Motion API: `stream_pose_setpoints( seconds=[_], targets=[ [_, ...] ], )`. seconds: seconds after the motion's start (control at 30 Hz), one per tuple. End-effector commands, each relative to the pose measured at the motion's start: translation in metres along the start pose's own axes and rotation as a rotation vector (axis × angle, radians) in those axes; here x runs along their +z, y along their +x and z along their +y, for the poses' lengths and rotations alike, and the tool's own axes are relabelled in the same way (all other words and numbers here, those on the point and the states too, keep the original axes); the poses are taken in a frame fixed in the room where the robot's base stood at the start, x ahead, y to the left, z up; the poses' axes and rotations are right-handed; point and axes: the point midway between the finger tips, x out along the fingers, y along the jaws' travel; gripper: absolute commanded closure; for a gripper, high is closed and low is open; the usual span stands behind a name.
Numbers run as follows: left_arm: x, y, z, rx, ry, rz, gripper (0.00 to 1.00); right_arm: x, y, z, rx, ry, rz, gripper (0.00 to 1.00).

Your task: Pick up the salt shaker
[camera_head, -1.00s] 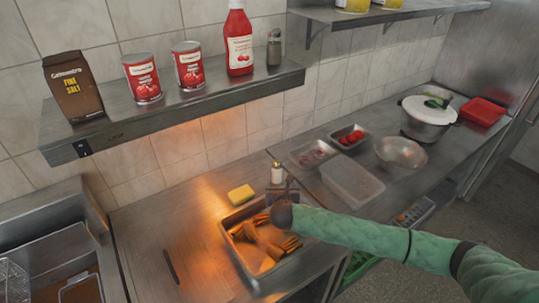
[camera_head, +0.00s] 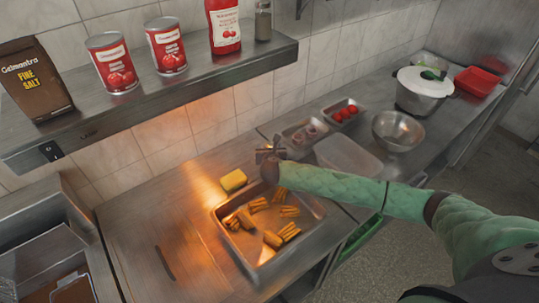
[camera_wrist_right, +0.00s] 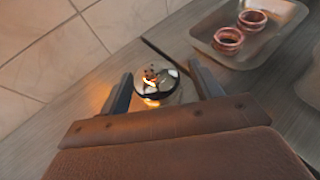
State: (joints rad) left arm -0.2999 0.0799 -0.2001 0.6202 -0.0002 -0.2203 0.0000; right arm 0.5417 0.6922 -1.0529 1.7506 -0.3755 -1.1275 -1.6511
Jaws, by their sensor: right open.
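A small shaker with a shiny metal top (camera_wrist_right: 156,79) stands on the counter, seen from above in the right wrist view. It lies between the two dark fingers of my right gripper (camera_head: 269,154), which is open around it, with gaps on both sides. In the head view my gripper and wrist hide most or all of this shaker, beside the yellow sponge and behind the tray. My left gripper is not in view.
A clear container (camera_head: 347,157) and small trays (camera_wrist_right: 272,52) stand to the right. The shelf (camera_head: 120,112) above carries cans, a ketchup bottle and another shaker (camera_head: 263,22).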

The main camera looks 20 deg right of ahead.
Motion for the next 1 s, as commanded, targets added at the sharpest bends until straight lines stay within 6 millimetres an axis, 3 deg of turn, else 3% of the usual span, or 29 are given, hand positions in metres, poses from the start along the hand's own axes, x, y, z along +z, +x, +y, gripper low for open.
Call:
stream_pose_setpoints(
  seconds=[0.13,0.4,0.67,1.0],
  targets=[
    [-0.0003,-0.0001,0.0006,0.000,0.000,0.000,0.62,0.0000,0.0121,0.0010,0.001,0.000,0.000,0.36],
    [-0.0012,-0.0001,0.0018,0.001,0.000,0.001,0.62,0.0001,0.0140,0.0010,0.001,0.001,0.000,0.36],
    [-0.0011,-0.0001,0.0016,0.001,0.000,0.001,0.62,0.0002,0.0139,0.0009,0.001,0.001,0.000,0.87],
    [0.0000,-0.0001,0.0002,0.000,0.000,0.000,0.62,0.0061,0.0120,0.0008,0.001,0.002,-0.001,0.88]
  ],
)
